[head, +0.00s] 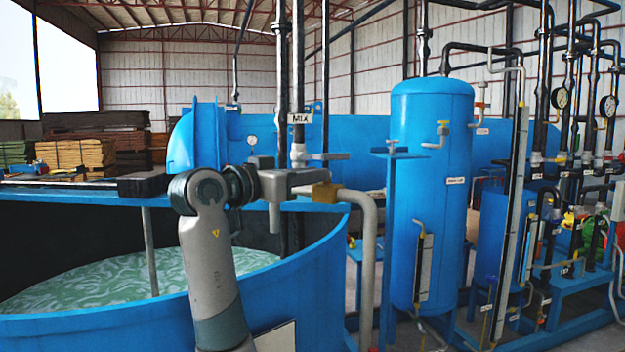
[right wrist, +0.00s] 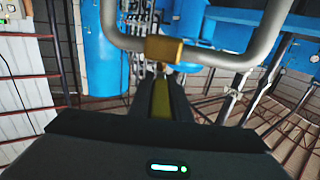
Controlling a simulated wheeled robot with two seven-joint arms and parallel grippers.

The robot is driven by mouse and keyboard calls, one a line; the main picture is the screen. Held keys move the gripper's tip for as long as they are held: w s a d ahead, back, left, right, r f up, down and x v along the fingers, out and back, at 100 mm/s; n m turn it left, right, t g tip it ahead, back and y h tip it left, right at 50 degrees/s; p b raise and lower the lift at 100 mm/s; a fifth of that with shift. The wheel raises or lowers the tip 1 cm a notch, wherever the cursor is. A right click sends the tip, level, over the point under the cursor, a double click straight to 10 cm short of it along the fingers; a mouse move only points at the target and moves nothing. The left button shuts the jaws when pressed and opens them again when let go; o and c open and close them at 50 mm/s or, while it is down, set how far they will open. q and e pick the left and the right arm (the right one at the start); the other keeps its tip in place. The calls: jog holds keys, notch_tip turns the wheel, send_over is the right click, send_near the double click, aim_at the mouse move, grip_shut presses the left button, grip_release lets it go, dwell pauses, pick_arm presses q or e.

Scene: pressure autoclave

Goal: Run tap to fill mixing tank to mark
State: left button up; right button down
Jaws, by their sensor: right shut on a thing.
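The mixing tank (head: 325,262) is a wide blue open vat at the lower left of the head view. Greenish, rippled liquid (head: 130,277) lies in it, below the rim. A grey bent pipe (head: 368,245) rises outside the tank and reaches over its rim, with a brass tap body (head: 325,193) and a downturned spout (head: 274,216). No stream shows clearly below the spout. My right gripper (head: 262,180) is at the tap. In the right wrist view it is shut on the yellow tap handle (right wrist: 160,98), below the brass body (right wrist: 163,49). I cannot make out the fill mark. My left gripper is out of view.
A dark vertical pipe with a MIX sign (head: 299,118) stands behind the tap. An upright blue vessel (head: 432,190) and crowded pipework with gauges (head: 608,106) stand to the right. A blue beam crosses the tank's left side. Stacked timber (head: 85,152) is far back left.

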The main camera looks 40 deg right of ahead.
jog(key=c, duration=1.6)
grip_release()
jog(key=shift+c, duration=0.2)
jog(key=shift+w, duration=0.1)
jog(key=shift+a, duration=0.1)
